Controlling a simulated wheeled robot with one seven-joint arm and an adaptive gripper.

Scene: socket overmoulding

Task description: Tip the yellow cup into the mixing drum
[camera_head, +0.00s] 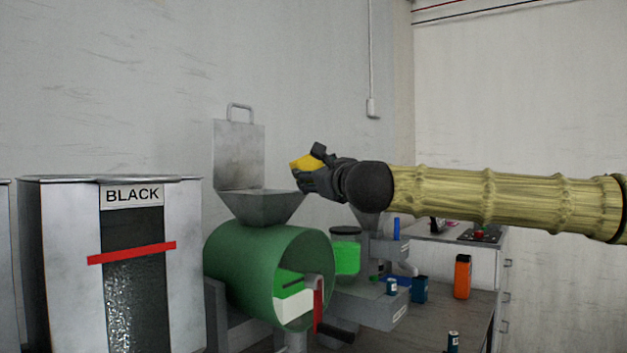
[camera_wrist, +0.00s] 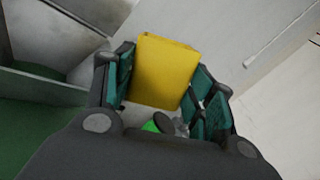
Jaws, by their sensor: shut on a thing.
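The yellow cup (camera_head: 306,162) is held in my gripper (camera_head: 314,169), above and to the right of the drum's hopper (camera_head: 262,206). In the wrist view the cup (camera_wrist: 166,72) sits between the two teal-padded fingers (camera_wrist: 165,88), which are shut on it. The cup looks tilted in the head view; its contents are not visible. The green mixing drum (camera_head: 265,262) lies on its side below the grey hopper, whose lid (camera_head: 239,155) stands open. The hopper also shows at the left of the wrist view (camera_wrist: 40,85).
A metal bin labelled BLACK (camera_head: 65,260) stands left of the drum. A machine with a green-filled jar (camera_head: 346,256) stands to the right. An orange bottle (camera_head: 462,277) and small blue containers (camera_head: 419,289) stand on the bench. The wall is close behind the hopper lid.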

